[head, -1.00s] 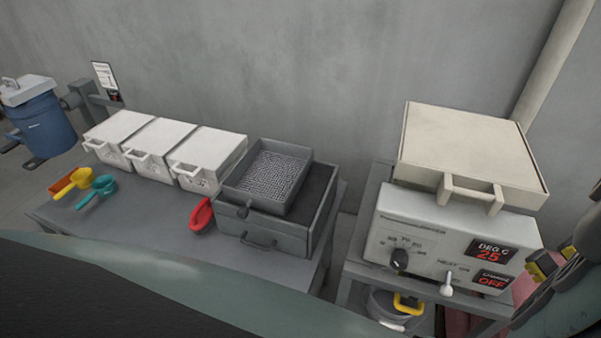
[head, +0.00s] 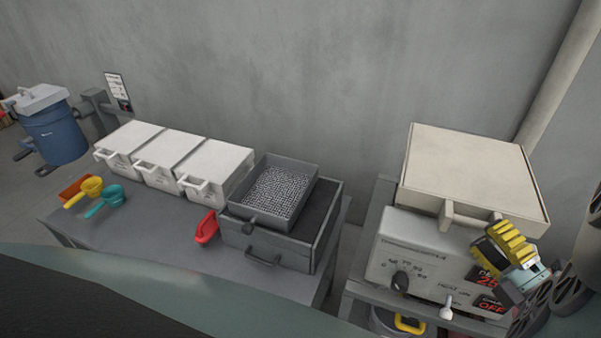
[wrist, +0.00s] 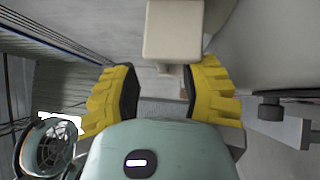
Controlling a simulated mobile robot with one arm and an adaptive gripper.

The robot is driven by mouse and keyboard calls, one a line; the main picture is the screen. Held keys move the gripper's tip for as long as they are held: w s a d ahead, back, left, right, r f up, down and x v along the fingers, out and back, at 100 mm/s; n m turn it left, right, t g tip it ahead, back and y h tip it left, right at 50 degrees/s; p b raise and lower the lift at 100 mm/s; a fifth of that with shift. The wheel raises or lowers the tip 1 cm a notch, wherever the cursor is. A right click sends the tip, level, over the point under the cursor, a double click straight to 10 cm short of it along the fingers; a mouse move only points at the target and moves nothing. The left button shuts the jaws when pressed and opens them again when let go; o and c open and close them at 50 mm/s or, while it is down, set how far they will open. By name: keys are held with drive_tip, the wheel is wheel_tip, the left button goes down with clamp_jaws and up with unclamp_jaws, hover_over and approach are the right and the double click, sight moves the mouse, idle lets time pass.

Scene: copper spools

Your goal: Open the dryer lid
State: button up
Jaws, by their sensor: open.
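The dryer (head: 425,250) stands at the right in the head view, with a dial, a switch and red displays on its front. Its cream lid (head: 465,170) is down on the body. The lid's handle (head: 455,213) sticks out at the front, its right part hidden by my gripper. My gripper (head: 503,238) has yellow ridged fingers and is in front of the handle's right side. In the wrist view my gripper (wrist: 160,90) is open and empty, and the cream handle (wrist: 173,30) shows just beyond and between the fingertips. I cannot tell whether they touch.
Left of the dryer, a grey table (head: 165,255) bears a tray of grey pellets (head: 275,190), several white lidded boxes (head: 170,155), a red scoop (head: 206,228), and yellow and teal scoops. A wall stands close behind. A pot with a yellow handle (head: 408,323) is under the dryer.

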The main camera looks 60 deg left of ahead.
sight(480, 227)
drive_tip(key=x, duration=0.1)
drive_tip(key=p+x, duration=0.1)
drive_tip(key=shift+a+r, duration=0.25)
drive_tip(key=shift+a, duration=0.1)
drive_tip(key=shift+w+a+f, duration=0.1)
drive_tip(key=shift+a+f, duration=0.05)
drive_tip(key=shift+a, duration=0.35)
drive_tip(key=shift+o, duration=0.2)
drive_tip(key=shift+d, duration=0.1)
clamp_jaws()
